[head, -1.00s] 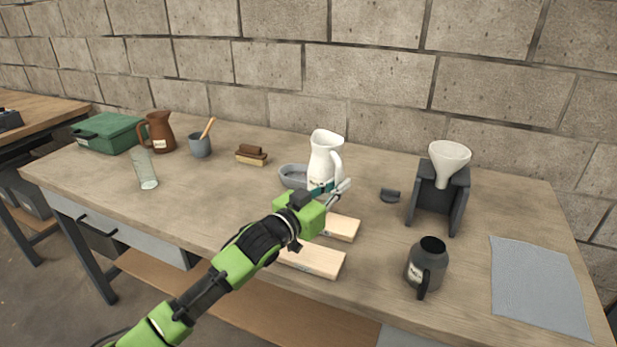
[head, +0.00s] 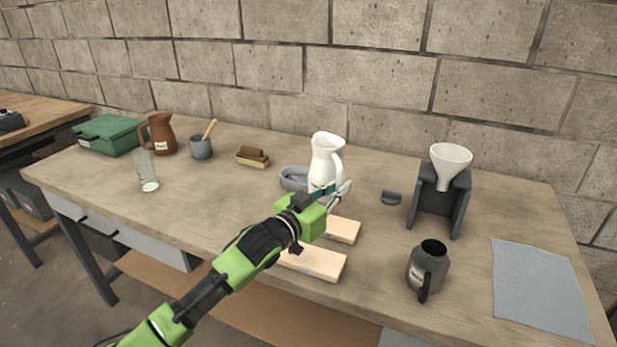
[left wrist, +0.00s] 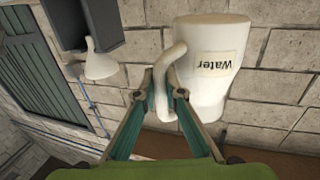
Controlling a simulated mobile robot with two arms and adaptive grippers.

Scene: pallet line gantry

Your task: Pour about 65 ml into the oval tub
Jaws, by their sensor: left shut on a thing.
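A white pitcher (head: 324,160) stands close to upright in the head view, beside and partly in front of the grey oval tub (head: 292,178). My left gripper (head: 338,192) is shut on the pitcher's handle. In the left wrist view the fingers (left wrist: 165,95) close around the handle, and the white pitcher (left wrist: 215,65) carries a label reading "Water", upside down in the picture. The tub sits on the bench just left of the pitcher; its right end is hidden behind the pitcher. No stream of water shows. My right gripper is not in view.
Two wooden boards (head: 315,262) lie below my left gripper. A dark grey mug (head: 428,266), a white funnel on a dark stand (head: 450,160) and a grey cloth (head: 540,288) are to the right. A clear glass (head: 146,172) and a brown jug (head: 161,135) are left.

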